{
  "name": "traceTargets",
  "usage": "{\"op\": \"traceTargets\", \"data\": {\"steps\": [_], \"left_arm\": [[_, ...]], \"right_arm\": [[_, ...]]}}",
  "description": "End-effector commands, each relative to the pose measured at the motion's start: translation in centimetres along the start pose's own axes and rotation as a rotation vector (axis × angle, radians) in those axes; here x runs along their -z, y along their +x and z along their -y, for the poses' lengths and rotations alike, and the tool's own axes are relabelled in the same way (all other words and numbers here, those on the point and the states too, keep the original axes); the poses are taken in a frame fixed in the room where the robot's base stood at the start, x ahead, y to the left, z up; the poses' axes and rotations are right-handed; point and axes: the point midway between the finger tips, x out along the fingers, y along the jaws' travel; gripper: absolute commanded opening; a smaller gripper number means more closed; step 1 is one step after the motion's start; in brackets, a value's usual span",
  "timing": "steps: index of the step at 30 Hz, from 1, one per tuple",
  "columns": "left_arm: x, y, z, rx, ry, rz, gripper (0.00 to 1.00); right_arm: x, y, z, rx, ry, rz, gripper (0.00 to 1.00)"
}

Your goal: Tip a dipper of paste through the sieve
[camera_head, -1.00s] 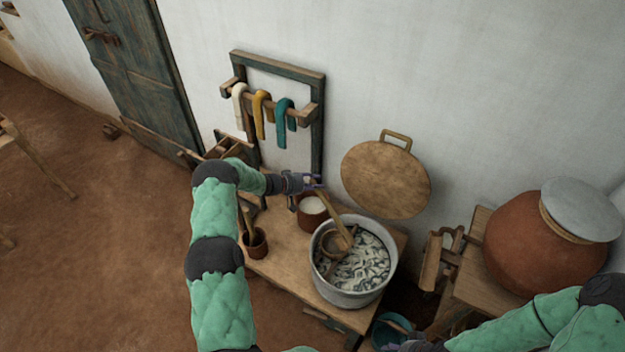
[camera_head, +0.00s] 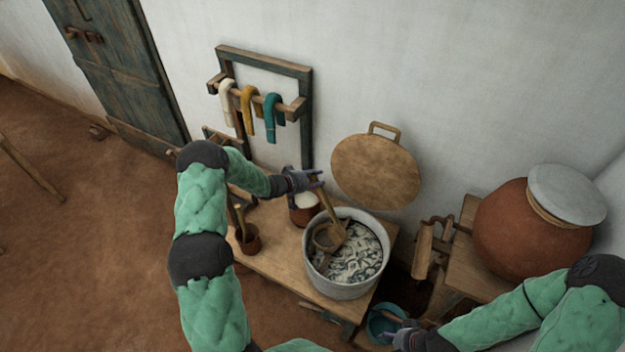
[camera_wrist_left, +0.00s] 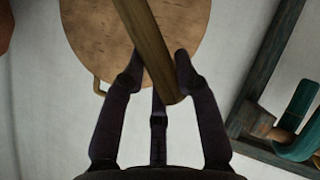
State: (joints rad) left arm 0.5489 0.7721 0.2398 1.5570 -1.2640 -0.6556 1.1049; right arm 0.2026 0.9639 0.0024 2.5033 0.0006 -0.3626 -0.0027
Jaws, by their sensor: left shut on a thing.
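My left gripper (camera_head: 316,181) is shut on the upper end of a wooden handle (camera_head: 330,207), which slants down over the metal pot (camera_head: 344,290). The handle also lies between the dark fingers in the left wrist view (camera_wrist_left: 148,50). At its lower end a round brown cup (camera_head: 324,238), seemingly the dipper's bowl, is at the pot's left side. The pot holds grey-white, swirled stuff. My right gripper (camera_head: 408,337) is by a teal bowl (camera_head: 374,328) at the bottom; its fingers are too small to read. I cannot make out a sieve for certain.
The pot stands on a wooden table (camera_head: 275,252) with a clay pot of white stuff (camera_head: 303,212) and a small brown cup (camera_head: 249,241). A round wooden board (camera_head: 375,172) leans on the wall. A big lidded clay jar (camera_head: 520,240) stands at right.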

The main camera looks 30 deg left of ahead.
Motion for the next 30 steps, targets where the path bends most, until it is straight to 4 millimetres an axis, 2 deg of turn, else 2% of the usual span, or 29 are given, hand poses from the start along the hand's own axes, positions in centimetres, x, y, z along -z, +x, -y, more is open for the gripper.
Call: {"op": "traceTargets", "data": {"steps": [14, 30], "left_arm": [[-1.0, -0.7, -3.0, 0.046, 0.112, -0.037, 0.0], [-2.4, -0.6, -5.0, 0.083, 0.203, -0.07, 0.0]], "right_arm": [[0.1, 2.7, -1.0, 0.0, 0.0, 0.0, 0.56], [0.2, 6.2, -2.2, 0.0, 0.0, 0.0, 0.56]]}}
